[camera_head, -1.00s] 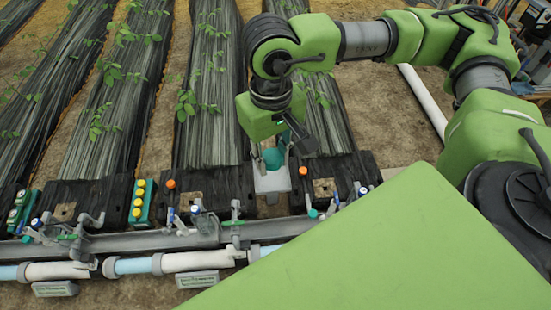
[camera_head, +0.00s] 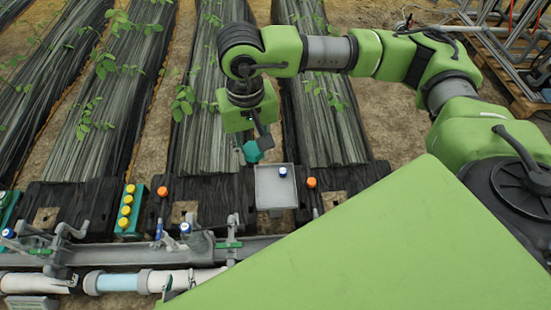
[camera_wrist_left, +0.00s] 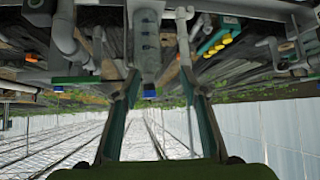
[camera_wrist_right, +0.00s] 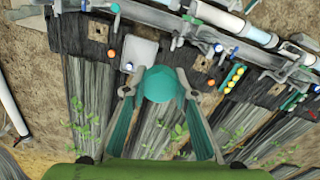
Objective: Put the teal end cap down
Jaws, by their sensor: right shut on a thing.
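The teal end cap (camera_head: 252,152) is held at the tips of my right gripper (camera_head: 258,147), left of and beyond the grey tray (camera_head: 268,200) in the head view. In the right wrist view the round teal cap (camera_wrist_right: 159,84) sits between the two fingers of my right gripper (camera_wrist_right: 158,90), which are shut on it. The tray (camera_wrist_right: 142,50) lies just past the cap there. My left gripper (camera_wrist_left: 162,92) shows only in its own wrist view, with fingers apart and nothing held between them.
Orange caps (camera_head: 162,191) (camera_head: 311,182) stand either side. A teal block with several yellow caps (camera_head: 128,208) is left. A grey rail (camera_head: 195,247) with valves runs in front.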

